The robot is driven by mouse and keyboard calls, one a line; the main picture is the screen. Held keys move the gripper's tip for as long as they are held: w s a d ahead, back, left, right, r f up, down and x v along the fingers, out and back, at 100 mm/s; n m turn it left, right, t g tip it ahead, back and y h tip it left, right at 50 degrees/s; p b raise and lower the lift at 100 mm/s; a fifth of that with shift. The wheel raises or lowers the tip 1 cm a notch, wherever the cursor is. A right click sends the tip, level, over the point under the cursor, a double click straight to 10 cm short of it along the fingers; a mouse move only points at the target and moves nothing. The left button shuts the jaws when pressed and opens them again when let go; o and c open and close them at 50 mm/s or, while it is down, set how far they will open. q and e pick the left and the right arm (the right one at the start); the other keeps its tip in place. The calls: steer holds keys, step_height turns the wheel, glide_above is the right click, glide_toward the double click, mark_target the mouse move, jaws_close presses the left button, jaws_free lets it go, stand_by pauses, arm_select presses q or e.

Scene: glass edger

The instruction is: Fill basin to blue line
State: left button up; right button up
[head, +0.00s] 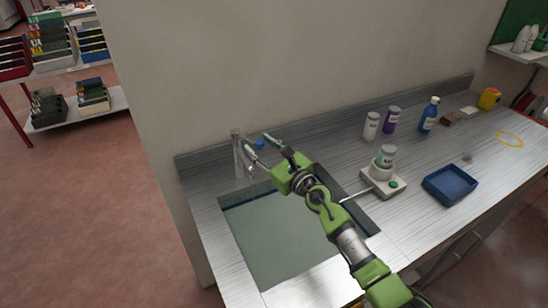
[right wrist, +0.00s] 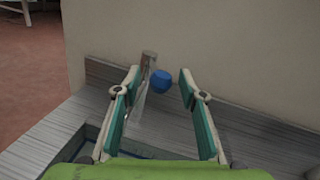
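The basin (head: 275,245) is sunk into the metal counter. Its inside shows a flat grey-green area, and I cannot tell for sure how high any water stands. A dark blue line (head: 246,199) runs along its inner wall, partly hidden by my right arm. A grey metal faucet (head: 237,150) stands at its back edge, with a blue knob (head: 259,145) beside it. My right gripper (head: 260,142) is open at the knob. In the right wrist view, the knob (right wrist: 161,80) shows between the two spread fingertips, with no clear contact. My left gripper is not in view.
Right of the basin are a small device (head: 383,183) with a jar on it, a blue tray (head: 450,185), a white bottle (head: 371,126), a purple one (head: 391,119) and a blue one (head: 429,114). The wall rises close behind the faucet.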

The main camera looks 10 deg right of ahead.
steer(key=v, duration=1.1)
steer(key=shift+w, duration=0.1)
steer(key=w+a+m+b, duration=0.1)
steer(key=w+b, duration=0.1)
steer(key=w, duration=0.1)
steer(key=w+a+m+b, duration=0.2)
steer(key=w+b, duration=0.1)
steer(key=w, duration=0.1)
steer(key=w+a+m+b, duration=0.1)
steer(key=w+a+b, duration=0.1)
steer(key=w+b, duration=0.1)
steer(key=shift+w+a, duration=0.15)
steer(key=shift+w, duration=0.45)
jaws_close()
